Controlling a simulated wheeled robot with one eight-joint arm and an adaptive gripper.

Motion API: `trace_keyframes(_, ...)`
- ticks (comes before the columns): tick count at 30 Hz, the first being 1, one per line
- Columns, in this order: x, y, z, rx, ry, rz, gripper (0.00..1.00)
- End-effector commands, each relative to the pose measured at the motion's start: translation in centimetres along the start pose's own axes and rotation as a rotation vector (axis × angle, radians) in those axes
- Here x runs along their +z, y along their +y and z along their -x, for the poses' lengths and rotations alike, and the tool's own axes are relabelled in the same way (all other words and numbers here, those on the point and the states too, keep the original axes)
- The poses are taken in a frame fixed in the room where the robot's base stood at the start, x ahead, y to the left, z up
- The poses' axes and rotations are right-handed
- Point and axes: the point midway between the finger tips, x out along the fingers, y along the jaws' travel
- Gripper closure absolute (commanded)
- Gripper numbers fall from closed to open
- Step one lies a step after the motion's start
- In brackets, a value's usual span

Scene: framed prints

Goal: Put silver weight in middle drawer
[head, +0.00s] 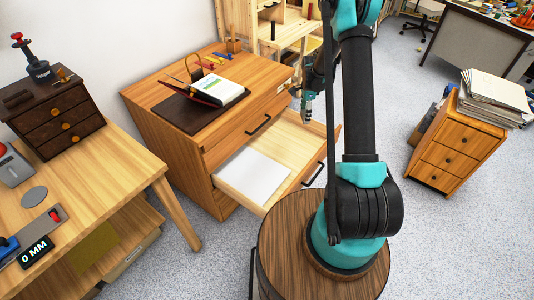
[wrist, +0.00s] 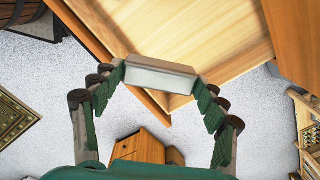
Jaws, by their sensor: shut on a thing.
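The silver weight (wrist: 160,76) is a pale grey metal block in the wrist view, held between the two green finger pads of my gripper (wrist: 158,88). In the head view my gripper (head: 307,104) hangs above the back right part of the open middle drawer (head: 229,183); the weight cannot be made out there. The middle drawer is pulled out of the wooden cabinet (head: 165,140) and holds a white sheet of paper (head: 253,175). In the wrist view the drawer's bare wooden floor (wrist: 205,35) lies below and beyond the weight, which appears apart from it.
A wooden desk (head: 110,165) stands at the left. A small cabinet (head: 455,148) stacked with papers (head: 494,95) stands at the right.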

Motion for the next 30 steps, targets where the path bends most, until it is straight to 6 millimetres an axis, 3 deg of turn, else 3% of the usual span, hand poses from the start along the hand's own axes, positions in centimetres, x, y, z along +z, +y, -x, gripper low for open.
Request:
trace_keyframes(6, 0.5, -2.7, -2.2, 0.000, 0.000, -0.367, 0.70)
trace_keyframes(13, 0.9, -4.3, -3.7, 0.000, 0.000, -0.640, 0.70)
trace_keyframes(20, 1.0, -4.8, -5.1, 0.000, 0.000, -0.731, 0.70)
trace_keyframes(30, 1.0, -4.8, -12.9, 0.000, 0.000, -0.732, 0.70)
